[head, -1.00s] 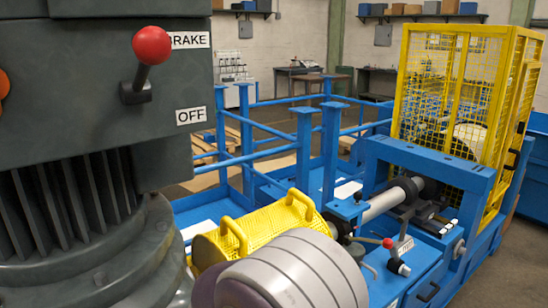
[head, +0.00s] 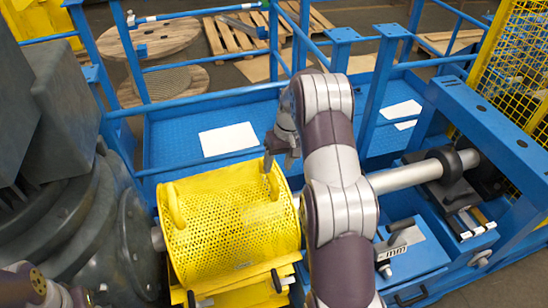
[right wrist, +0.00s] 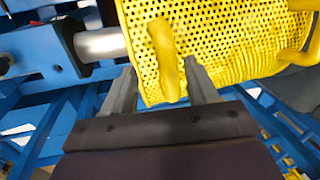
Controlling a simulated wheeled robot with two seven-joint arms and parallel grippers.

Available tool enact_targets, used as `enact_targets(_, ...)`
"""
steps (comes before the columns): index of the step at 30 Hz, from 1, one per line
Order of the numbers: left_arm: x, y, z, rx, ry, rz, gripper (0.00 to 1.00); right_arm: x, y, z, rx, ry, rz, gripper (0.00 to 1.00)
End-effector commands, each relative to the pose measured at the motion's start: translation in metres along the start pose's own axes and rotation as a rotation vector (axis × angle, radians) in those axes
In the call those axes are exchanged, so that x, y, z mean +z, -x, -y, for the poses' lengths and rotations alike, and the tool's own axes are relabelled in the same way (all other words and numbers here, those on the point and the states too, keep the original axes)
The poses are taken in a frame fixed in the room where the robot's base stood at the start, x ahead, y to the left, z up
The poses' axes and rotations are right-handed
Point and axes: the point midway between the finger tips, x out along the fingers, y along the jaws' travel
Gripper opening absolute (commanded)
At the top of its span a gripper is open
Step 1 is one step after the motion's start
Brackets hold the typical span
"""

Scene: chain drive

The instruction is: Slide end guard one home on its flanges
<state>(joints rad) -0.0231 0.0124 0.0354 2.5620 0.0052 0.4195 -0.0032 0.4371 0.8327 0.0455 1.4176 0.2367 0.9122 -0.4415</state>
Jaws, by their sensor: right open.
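The end guard (head: 235,238) is a yellow perforated half-round cover with two raised handles, sitting over the shaft line beside the dark motor. My right gripper (head: 279,160) is at its right-hand handle (head: 271,182), at the far side of the guard. In the right wrist view, the open fingers (right wrist: 163,84) stand on either side of the yellow handle (right wrist: 164,55), with a gap visible on both sides. The flanges under the guard are mostly hidden. My left gripper is not in view; part of my left arm shows at the bottom left.
The dark motor housing (head: 75,230) stands close on the left. A grey shaft (head: 412,176) runs right to a bearing block. Blue railing posts (head: 378,85) rise behind. A yellow mesh cage (head: 515,70) is at the far right. The blue platform behind the guard is mostly clear.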

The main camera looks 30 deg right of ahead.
Motion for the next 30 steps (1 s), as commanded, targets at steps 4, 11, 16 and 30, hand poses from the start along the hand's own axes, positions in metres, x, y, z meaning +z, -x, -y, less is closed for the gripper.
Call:
enact_targets(4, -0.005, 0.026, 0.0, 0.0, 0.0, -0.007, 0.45, 0.002, -0.026, 0.003, -0.002, 0.0, 0.009, 0.58)
enact_targets(11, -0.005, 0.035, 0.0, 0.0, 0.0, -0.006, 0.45, 0.002, -0.058, 0.002, 0.0, 0.0, 0.005, 0.58)
enact_targets(16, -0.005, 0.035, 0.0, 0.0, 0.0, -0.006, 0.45, 0.001, -0.062, 0.001, 0.001, 0.0, 0.003, 0.58)
enact_targets(30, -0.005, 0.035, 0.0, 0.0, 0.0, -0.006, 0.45, 0.001, -0.062, 0.002, 0.0, 0.0, 0.003, 0.0)
